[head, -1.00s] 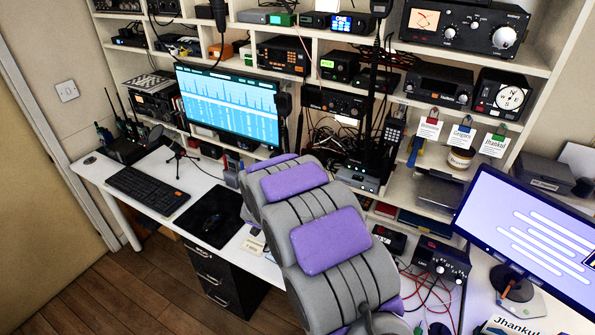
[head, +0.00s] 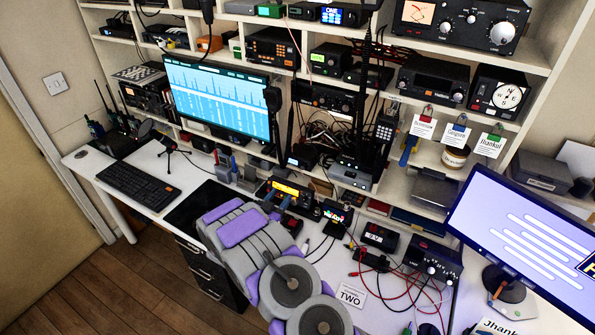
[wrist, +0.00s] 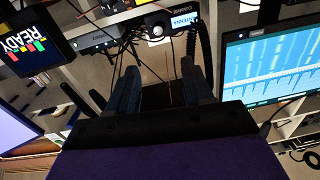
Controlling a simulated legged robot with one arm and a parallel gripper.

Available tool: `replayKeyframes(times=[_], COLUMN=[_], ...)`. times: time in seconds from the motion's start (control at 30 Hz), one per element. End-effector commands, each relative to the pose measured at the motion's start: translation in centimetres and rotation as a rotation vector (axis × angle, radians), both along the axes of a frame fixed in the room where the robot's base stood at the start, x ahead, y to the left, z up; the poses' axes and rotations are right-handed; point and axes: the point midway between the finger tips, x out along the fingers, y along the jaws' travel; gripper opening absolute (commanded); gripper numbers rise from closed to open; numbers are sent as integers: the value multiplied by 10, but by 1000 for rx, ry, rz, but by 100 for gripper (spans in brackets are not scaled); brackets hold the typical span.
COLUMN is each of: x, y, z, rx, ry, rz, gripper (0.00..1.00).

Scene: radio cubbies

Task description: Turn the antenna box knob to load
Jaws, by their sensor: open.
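In the head view, my gripper (head: 277,198) is just in front of that unit. The knob appears beyond the fingertips, apart from them.
A small screen reading READY (wrist: 28,48) stands beside the unit; it also shows in the head view (head: 336,216). The monitor (head: 222,100) stands behind to the left. Several boxes and red cables (head: 405,290) lie to the right. A keyboard (head: 141,186) is at left.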

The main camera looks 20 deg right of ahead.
Motion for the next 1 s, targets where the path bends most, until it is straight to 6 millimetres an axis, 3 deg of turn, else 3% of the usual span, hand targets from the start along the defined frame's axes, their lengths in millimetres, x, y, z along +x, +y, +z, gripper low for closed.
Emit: replayKeyframes(times=[0.7, 1.0], x=[87, 104], y=[-105, -123], z=[-1, 0], rx=[1, 2], ry=[-3, 2], rz=[-3, 1], gripper=[51, 51])
